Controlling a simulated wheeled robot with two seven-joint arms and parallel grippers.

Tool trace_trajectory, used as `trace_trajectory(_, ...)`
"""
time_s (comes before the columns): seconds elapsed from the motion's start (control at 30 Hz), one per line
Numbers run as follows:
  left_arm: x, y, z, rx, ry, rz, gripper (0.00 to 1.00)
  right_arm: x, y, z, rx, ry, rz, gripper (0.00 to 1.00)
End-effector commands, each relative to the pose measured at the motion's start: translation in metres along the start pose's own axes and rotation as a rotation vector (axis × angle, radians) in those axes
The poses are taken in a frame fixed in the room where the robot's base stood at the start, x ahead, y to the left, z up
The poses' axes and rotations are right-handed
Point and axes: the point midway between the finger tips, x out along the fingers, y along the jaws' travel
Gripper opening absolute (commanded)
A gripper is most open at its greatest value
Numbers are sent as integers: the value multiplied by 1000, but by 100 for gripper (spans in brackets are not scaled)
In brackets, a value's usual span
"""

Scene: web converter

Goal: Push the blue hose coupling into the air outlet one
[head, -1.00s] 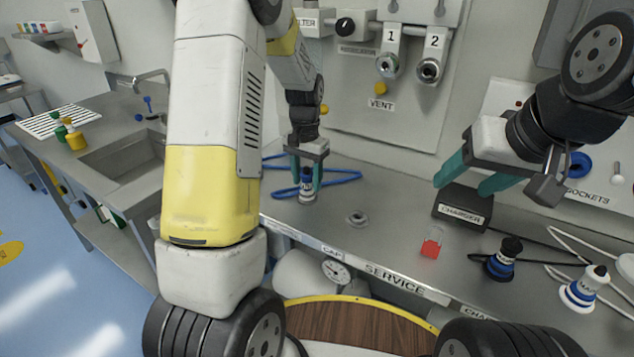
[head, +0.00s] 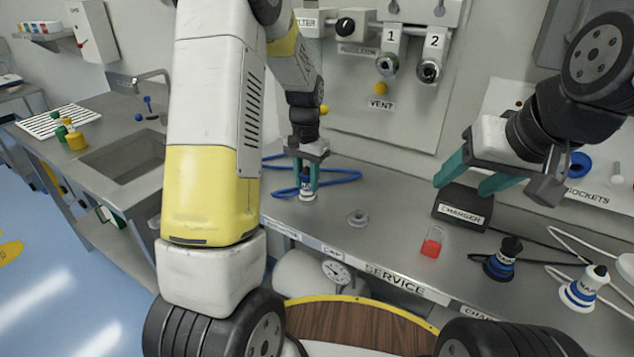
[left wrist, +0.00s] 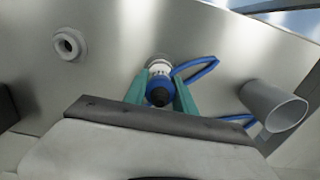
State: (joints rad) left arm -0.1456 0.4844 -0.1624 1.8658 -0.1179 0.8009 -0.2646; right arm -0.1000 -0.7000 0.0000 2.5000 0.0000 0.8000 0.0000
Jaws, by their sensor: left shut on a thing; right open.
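The blue hose coupling (head: 307,186) stands upright on the steel bench at the end of a blue hose. My left gripper (head: 307,178) is shut on it from above. In the left wrist view the coupling (left wrist: 159,87) sits between the teal fingers, with its pale lower end at the bench. I cannot tell whether it touches the bench. Air outlet one (head: 388,64) is on the wall panel under the label 1, above and right of the coupling, apart from it. Outlet 2 (head: 430,69) is beside it. My right gripper (head: 468,184) is open and empty above the charger.
A grey ring fitting (head: 358,217) is mid-bench. The blue hose (head: 345,178) loops behind the coupling. A sink lies left.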

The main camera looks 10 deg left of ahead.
Motion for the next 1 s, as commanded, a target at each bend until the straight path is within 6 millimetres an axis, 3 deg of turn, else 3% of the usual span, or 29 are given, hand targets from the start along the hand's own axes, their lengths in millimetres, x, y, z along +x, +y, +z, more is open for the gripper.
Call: trace_trajectory(1.0,-43,0,0,0,2,-1,0,0,0,0,0,0,0,59)
